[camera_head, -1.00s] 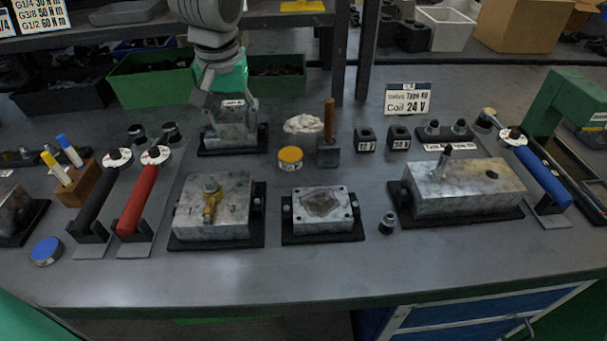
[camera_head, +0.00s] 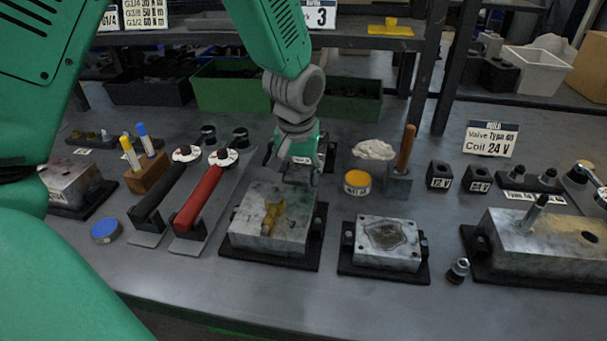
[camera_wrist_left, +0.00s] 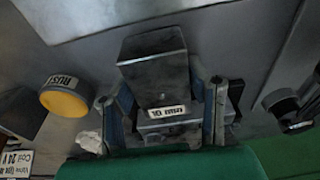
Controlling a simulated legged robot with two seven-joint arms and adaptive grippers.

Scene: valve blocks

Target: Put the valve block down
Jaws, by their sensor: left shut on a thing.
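The valve block (camera_head: 297,173) is a small grey metal block behind the large block in the head view. In the left wrist view, a grey block (camera_wrist_left: 152,70) with a white "10 mm" label lies between the finger pads. My left gripper (camera_head: 298,165) points down and is shut on the valve block, with one finger on each side. A black stand (camera_head: 330,150) shows beside the gripper. The gripper hides much of the block, and I cannot tell whether its underside touches anything. My right gripper is in neither view.
A large metal block (camera_head: 255,235) with a brass fitting stands just in front. A yellow tin (camera_head: 357,183) and a wooden-handled tool (camera_head: 398,185) are to the right. Red (camera_head: 198,200) and black (camera_head: 160,195) handled tools are to the left.

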